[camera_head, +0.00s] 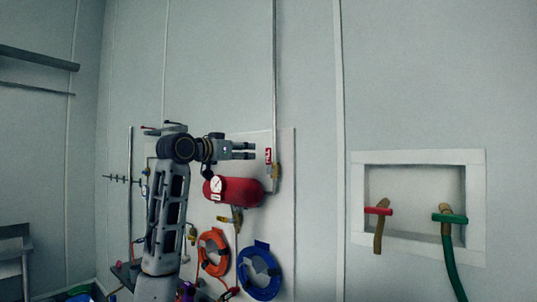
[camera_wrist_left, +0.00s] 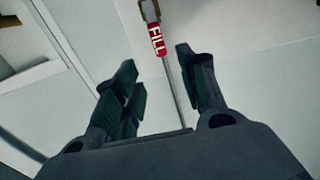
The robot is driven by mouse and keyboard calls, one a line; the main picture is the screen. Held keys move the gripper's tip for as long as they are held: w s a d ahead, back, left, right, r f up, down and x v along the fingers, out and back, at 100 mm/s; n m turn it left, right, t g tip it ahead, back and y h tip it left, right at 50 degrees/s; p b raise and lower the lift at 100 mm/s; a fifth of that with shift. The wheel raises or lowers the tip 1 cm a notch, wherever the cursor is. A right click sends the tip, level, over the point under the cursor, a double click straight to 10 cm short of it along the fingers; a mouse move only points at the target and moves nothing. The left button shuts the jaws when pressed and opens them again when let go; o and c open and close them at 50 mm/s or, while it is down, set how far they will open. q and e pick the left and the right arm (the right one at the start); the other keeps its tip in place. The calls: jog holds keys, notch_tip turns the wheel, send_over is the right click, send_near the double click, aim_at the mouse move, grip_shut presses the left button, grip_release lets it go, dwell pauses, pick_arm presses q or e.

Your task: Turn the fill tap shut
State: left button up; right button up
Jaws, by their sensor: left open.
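The fill tap has a red handle (camera_head: 268,155) with white lettering and a brass body (camera_head: 276,173), set on a thin vertical pipe. The wrist view shows the red handle (camera_wrist_left: 156,39) marked FILL, with the brass body (camera_wrist_left: 149,10) at the top edge. My left gripper (camera_head: 246,150) is open and empty, its fingers pointing right toward the handle, a short gap from it in the head view. In the wrist view the handle is just beyond the open fingertips (camera_wrist_left: 155,60), roughly in line with the gap between them. My right gripper is not in view.
Orange (camera_head: 211,245) and blue (camera_head: 259,271) hose coils hang lower on the panel (camera_head: 287,215). A wall recess at right has red (camera_head: 378,211) and green (camera_head: 449,218) taps.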

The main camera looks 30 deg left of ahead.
aim_at(267, 153)
pick_arm(q)
jog(key=shift+w, duration=0.1)
jog(key=w+p, duration=0.1)
jog(key=w, duration=0.3)
jog(key=w+p, duration=0.2)
jog(key=w, duration=0.2)
jog(key=w+d+p, duration=0.1)
jog(key=w, duration=0.3)
jog(key=shift+w+p, duration=0.15)
jog(key=shift+p, duration=0.15)
jog(key=shift+w, duration=0.65)
grip_shut()
